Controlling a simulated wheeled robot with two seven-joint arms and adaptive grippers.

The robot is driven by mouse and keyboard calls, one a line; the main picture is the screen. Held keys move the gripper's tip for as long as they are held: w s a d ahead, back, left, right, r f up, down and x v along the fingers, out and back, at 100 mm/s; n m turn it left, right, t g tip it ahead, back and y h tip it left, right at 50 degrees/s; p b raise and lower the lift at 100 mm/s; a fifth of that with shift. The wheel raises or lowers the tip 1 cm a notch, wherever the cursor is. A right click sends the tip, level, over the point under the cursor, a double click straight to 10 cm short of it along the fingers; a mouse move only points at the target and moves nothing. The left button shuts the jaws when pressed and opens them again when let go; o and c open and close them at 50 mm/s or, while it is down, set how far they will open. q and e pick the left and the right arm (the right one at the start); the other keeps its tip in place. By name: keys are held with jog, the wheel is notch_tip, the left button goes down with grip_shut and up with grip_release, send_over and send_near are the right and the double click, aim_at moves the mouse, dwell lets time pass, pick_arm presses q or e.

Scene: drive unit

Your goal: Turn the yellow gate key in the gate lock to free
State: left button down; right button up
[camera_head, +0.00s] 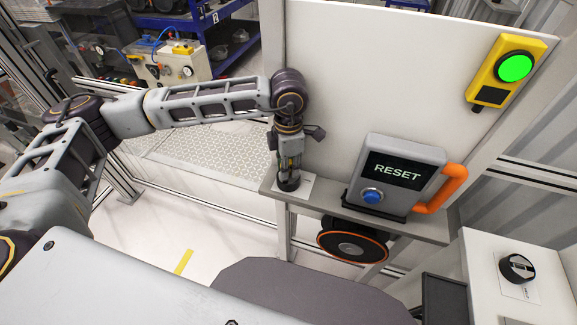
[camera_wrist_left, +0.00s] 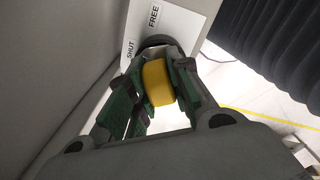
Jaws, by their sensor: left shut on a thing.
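My left gripper (camera_head: 289,170) points down at the gate lock on the grey ledge. In the left wrist view the gripper (camera_wrist_left: 160,85) is shut on the yellow gate key (camera_wrist_left: 157,82), with a green-padded finger on each side of it. The dark round lock (camera_wrist_left: 156,42) shows just beyond the key. Its white label plate (camera_wrist_left: 172,22) reads SHUT and FREE; the plate also shows in the head view (camera_head: 306,186). The fingers hide the key in the head view, and I cannot tell exactly which word it points to. My right gripper is not in view.
A grey RESET box (camera_head: 400,176) with a blue button and orange handle stands right of the lock on the ledge (camera_head: 418,227). A white panel (camera_head: 375,85) rises behind. A green lamp (camera_head: 514,67) is lit. A black knob (camera_head: 517,268) sits at lower right.

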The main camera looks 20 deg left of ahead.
pick_arm(q)
jog(key=shift+m+b, duration=0.6)
jog(key=shift+b, duration=0.05)
dwell(0.4)
jog(key=shift+m+b, duration=0.5)
jog(key=shift+b, duration=0.05)
jog(key=c, duration=1.2)
grip_release()
